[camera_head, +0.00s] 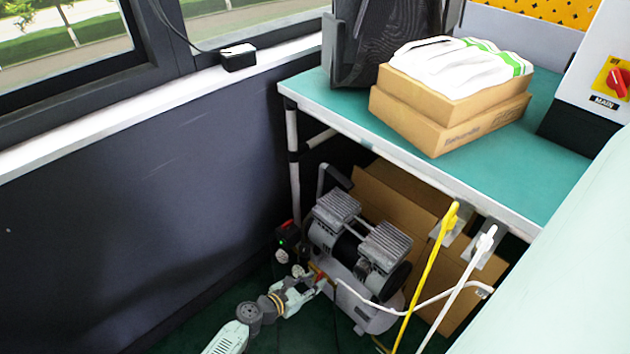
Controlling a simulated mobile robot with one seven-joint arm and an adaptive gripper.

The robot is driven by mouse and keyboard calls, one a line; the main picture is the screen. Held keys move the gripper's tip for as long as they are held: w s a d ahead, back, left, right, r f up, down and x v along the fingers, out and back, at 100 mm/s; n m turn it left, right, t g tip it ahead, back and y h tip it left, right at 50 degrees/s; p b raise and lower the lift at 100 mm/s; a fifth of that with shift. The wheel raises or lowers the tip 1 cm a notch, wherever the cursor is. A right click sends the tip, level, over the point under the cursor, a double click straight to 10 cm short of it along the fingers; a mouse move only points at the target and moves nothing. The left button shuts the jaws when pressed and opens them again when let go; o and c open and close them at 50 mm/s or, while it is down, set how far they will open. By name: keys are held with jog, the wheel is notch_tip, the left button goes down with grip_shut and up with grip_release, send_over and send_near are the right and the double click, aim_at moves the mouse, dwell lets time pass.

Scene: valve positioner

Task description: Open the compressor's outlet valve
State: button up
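The compressor (362,248) stands on the floor under the table, with two grey finned heads on top and a light grey tank below. A small orange-red part (317,270) shows at its left front side and looks like the outlet valve. It is small and partly hidden, so its handle position cannot be told. My gripper (322,284) is right by this part at the compressor's left, reaching in from the lower left. Its fingertips are too small to show whether they touch the valve or are open or shut.
A white hose (432,302) runs from the compressor to the right. A dark box with a green light (281,240) sits left of the compressor. Cardboard boxes (400,198) stand behind it.

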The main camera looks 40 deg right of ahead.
jog(key=shift+x, duration=0.75)
jog(key=shift+c, duration=0.4)
grip_shut()
